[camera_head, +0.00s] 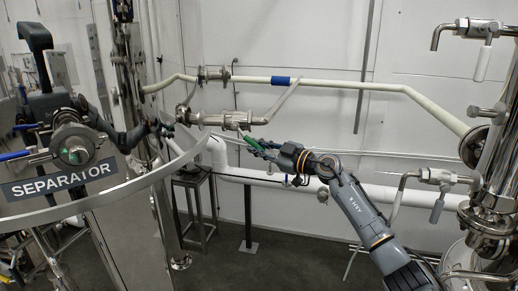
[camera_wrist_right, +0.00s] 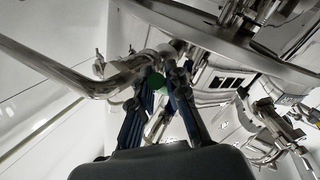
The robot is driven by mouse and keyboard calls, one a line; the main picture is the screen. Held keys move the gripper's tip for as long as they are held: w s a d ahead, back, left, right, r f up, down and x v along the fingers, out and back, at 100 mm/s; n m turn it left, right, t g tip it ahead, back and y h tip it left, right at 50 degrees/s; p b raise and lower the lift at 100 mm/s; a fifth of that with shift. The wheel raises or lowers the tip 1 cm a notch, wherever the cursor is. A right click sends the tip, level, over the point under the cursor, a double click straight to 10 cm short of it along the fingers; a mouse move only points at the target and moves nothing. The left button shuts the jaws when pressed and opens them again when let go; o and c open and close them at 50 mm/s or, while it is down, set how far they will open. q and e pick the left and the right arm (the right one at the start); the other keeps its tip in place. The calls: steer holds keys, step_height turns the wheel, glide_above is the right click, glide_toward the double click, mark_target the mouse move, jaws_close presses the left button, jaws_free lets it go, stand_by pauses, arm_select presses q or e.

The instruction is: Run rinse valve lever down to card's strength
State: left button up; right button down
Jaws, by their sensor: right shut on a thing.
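A small green grip (camera_head: 254,143), which looks like the end of a lever, sits just below a steel pipe fitting (camera_head: 228,120) in the head view. My right gripper (camera_head: 262,147) is shut on this green grip. In the right wrist view the green end (camera_wrist_right: 159,82) shows between the two dark fingers. The lever's joint with the pipework cannot be made out clearly. A dark gripper of my left arm (camera_head: 160,128) is beside the steel column, small and partly lost against it; its fingers cannot be read. I cannot make out a card.
A curved steel rim (camera_head: 150,178) and a "SEPARATOR" sign (camera_head: 60,183) are at the left. A white pipe with a blue band (camera_head: 282,81) runs along the back wall. Steel tanks with valves (camera_head: 490,190) stand at the right. Bare floor (camera_head: 270,265) lies below.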

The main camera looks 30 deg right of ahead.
steer(key=shift+w+a+f+m+t+b, duration=0.2)
steer(key=shift+a+f+m+t+b, duration=0.1)
steer(key=shift+f+t+b, duration=0.3)
steer(key=w+a+f+m+t+h+b, duration=0.2)
steer(key=m+t+b, duration=0.6)
steer(key=b, duration=0.8)
steer(key=shift+w+a+f+m+t+h, duration=0.25)
steer(key=shift+w+a+m+h, duration=0.35)
steer(key=shift+w+a+h, duration=0.7)
steer(key=shift+s+a+r+y, duration=0.1)
steer(key=shift+s+a+y, duration=0.15)
steer(key=shift+y, duration=0.15)
steer(key=c, duration=1.3)
jaws_free()
steer(key=v, duration=1.2)
